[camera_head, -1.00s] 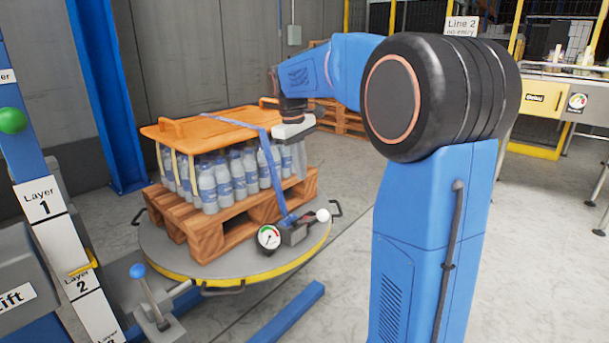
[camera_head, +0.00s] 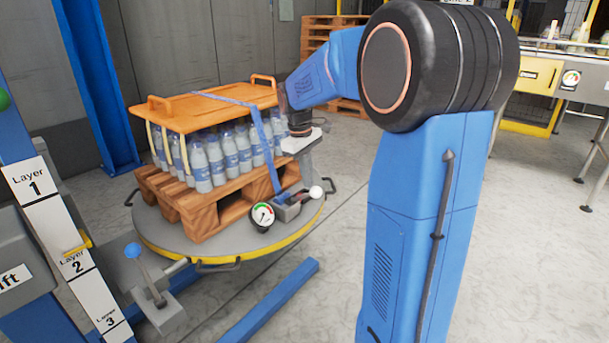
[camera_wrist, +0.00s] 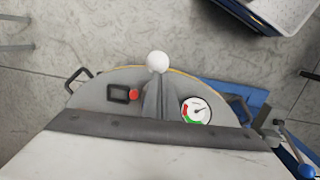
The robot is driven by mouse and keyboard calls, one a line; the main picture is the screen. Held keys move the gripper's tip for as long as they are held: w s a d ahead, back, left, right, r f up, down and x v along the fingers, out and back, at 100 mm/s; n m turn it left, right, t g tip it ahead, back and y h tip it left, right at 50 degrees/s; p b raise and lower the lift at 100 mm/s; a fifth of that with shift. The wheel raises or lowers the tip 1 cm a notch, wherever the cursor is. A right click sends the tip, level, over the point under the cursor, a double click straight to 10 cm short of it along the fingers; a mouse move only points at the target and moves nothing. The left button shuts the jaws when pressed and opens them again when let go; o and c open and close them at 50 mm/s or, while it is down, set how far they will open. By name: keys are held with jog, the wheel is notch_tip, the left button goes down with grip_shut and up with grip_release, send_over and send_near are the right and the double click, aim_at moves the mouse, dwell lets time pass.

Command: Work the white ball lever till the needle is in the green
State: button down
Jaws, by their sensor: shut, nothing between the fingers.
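The white ball (camera_head: 316,192) tops a short lever on a dark grey tensioner (camera_head: 288,209) at the turntable's near right. The blue strap (camera_head: 262,140) runs from it up over the orange top board. In the wrist view the ball (camera_wrist: 158,61) shows just beyond my fingers. My gripper (camera_head: 308,177) is shut and empty, pointing down above the lever, apart from the ball as seen in the head view. The round gauge (camera_head: 262,215) has red and green bands; in the wrist view the gauge (camera_wrist: 196,110) has its needle in the white part, outside the green.
Bottles (camera_head: 228,155) stand on a wooden pallet (camera_head: 205,205) on the round turntable (camera_head: 190,240). A blue-ball lever (camera_head: 132,251) and a layer-marked post (camera_head: 60,225) stand at left. A red knob (camera_wrist: 133,94) shows in the wrist view.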

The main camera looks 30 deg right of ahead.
aim_at(320, 195)
jog(key=shift+s, duration=0.1)
jog(key=shift+s+d+f+t+y, duration=0.15)
jog(key=shift+s+d+f+t, duration=0.05)
jog(key=shift+s+f+t, duration=0.2)
jog(key=shift+s+d+f+t+y, duration=0.2)
jog(key=shift+s+f+t, duration=0.1)
jog(key=shift+s+t, duration=0.15)
jog(key=s+f+t, duration=0.1)
jog(key=s+d+f+t+y, duration=0.1)
jog(key=f, duration=0.1)
jog(key=shift+s+f+t, duration=0.1)
jog(key=shift+s+t, duration=0.2)
jog(key=shift+t, duration=0.05)
notch_tip(320, 195, down, 6)
jog(key=s, duration=0.2)
jog(key=shift+d, duration=0.3)
jog(key=shift+f, duration=0.1)
